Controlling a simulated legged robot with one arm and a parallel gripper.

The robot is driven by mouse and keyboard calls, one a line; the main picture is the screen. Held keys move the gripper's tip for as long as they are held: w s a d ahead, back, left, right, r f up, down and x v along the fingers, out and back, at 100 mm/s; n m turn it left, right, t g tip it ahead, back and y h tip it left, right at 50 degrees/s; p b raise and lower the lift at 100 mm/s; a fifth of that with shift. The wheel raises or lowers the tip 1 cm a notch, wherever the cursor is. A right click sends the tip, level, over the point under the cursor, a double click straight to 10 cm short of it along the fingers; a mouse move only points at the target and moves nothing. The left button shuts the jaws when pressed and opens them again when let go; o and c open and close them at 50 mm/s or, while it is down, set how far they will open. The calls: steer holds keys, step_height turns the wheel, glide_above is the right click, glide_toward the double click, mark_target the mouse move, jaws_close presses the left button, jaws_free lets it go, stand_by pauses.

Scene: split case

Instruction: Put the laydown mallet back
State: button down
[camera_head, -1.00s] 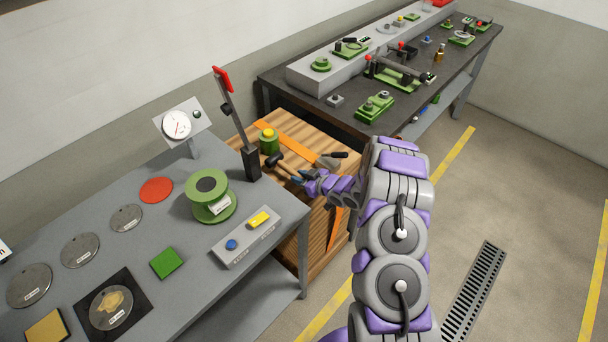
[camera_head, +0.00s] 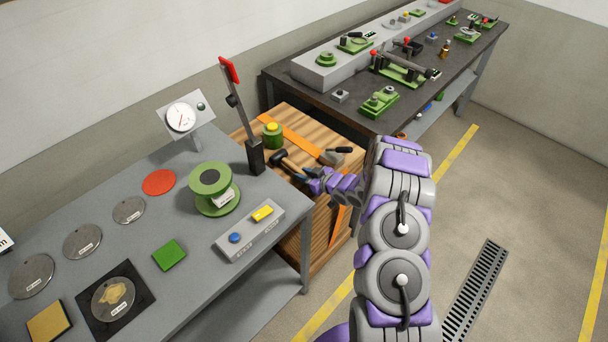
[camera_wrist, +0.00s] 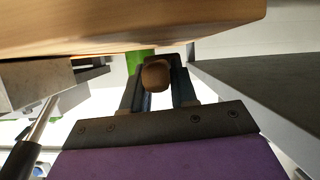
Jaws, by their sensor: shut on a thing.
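My gripper is shut on the handle, over or at the wooden crate (camera_head: 318,238). In the wrist view, a round brown end, likely of the mallet's handle (camera_wrist: 156,74), sits between the two dark jaws. I cannot tell from the head view whether the mallet head touches the crate top. My arm hides part of the crate's right side.
A tall red-tipped lever (camera_head: 245,125) stands close left on the grey table (camera_head: 240,300). A dark bench (camera_head: 350,108) with green fixtures is behind.

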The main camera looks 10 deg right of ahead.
steer(key=shift+d+f, duration=0.3)
steer(key=shift+d, duration=0.3)
steer(key=shift+a+f, duration=0.3)
steer(key=shift+a, duration=0.25)
steer(key=c, duration=1.4)
jaws_free()
steer(key=shift+f, duration=0.1)
steer(key=o, duration=0.6)
steer(key=shift+d, duration=0.45)
steer(key=shift+a, duration=0.15)
steer(key=shift+s, duration=0.1)
steer(key=shift+s, duration=0.1)
steer(key=shift+p+v, duration=0.9)
steer(key=shift+v, duration=1.9)
